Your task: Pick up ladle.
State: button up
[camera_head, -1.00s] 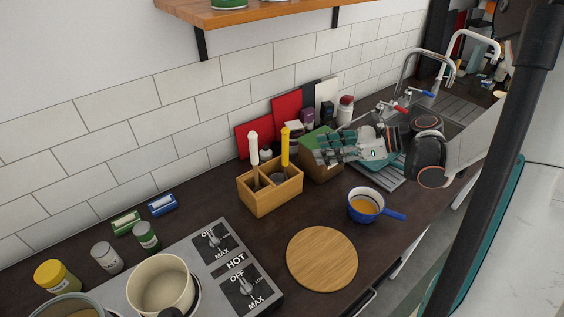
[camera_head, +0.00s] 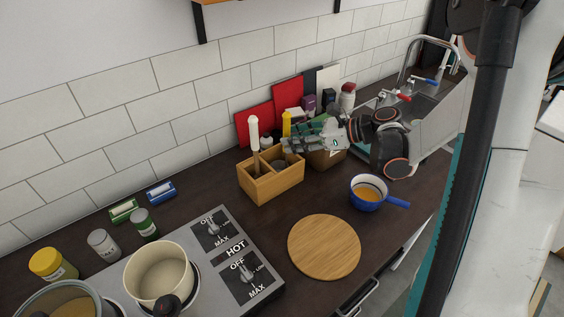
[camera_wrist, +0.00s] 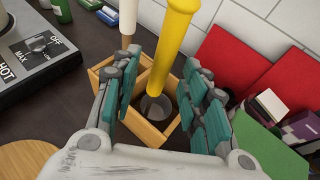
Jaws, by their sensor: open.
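The ladle (camera_head: 286,122) appears to be the yellow-handled utensil standing in the wooden holder (camera_head: 263,190). In the wrist view, the ladle's handle (camera_wrist: 171,42) rises between my fingers, and its round grey metal end sits low in the holder (camera_wrist: 155,134). My gripper (camera_head: 290,145) is open at the holder's right side, with teal-padded fingers. In the wrist view, my gripper (camera_wrist: 160,72) has one finger on each side of the handle, with gaps visible. In the head view my gripper hides the ladle's lower part.
A white-handled utensil (camera_head: 253,133) stands in the holder, left of the ladle. Red boards (camera_head: 288,96) and small containers stand behind. A blue pan (camera_head: 367,192) and round wooden board (camera_head: 324,247) lie in front. A stove with a pot (camera_head: 160,275) is at left.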

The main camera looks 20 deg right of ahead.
jog(key=x, duration=0.3)
jog(key=shift+f+b, duration=0.1)
jog(key=shift+b, duration=0.3)
grip_shut()
